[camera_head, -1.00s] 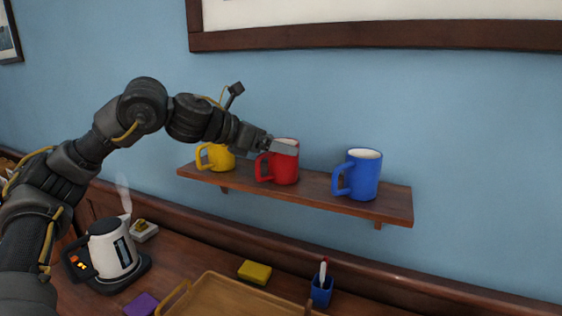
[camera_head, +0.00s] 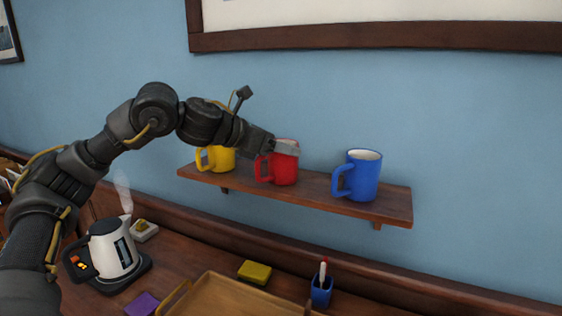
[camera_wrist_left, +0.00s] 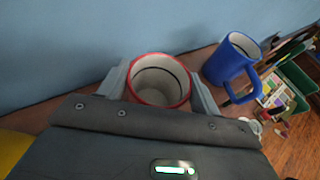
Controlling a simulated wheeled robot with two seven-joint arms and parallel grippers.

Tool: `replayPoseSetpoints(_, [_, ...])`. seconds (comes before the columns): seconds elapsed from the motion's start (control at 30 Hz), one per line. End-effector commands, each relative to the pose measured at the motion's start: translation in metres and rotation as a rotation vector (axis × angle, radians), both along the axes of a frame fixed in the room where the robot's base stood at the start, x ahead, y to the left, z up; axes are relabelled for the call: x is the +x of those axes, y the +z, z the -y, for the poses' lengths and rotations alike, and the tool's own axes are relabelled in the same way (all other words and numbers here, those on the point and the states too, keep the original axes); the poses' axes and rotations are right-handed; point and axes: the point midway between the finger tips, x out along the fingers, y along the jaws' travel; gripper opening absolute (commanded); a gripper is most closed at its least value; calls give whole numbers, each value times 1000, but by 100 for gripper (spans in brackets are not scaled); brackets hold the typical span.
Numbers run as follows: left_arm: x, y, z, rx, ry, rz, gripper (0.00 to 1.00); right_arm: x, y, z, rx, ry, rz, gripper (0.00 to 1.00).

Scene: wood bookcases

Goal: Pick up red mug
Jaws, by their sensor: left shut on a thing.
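The red mug (camera_head: 283,170) stands upright in the middle of the wooden wall shelf (camera_head: 320,196), its handle toward the left. My left gripper (camera_head: 286,147) reaches in from the left and is shut on the upper part of the red mug. In the left wrist view the mug's red rim and pale inside (camera_wrist_left: 159,80) show between the two fingers, one on each side. The mug appears to rest on the shelf. My right gripper is not in view.
A yellow mug (camera_head: 219,158) stands to the left on the shelf, close behind my arm. A blue mug (camera_head: 363,176) stands to the right with a gap. Below are a kettle (camera_head: 112,248), a wooden tray (camera_head: 215,290), a yellow sponge-like block (camera_head: 254,272) and a blue pen cup (camera_head: 321,291).

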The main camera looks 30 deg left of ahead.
Motion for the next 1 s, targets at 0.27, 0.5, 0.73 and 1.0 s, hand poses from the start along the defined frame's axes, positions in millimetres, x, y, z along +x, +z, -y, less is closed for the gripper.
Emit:
replayPoseSetpoints(0.27, [0, 11, 1, -1, -2, 4, 33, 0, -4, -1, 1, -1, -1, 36])
replayPoseSetpoints(0.5, [-15, 52, -7, -3, 0, 9, 33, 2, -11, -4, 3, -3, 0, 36])
replayPoseSetpoints(0.73, [-56, 97, -30, -2, 1, 8, 33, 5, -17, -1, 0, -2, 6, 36])
replayPoseSetpoints(1.0, [-103, 121, -56, -2, 1, 5, 33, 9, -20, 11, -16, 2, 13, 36])
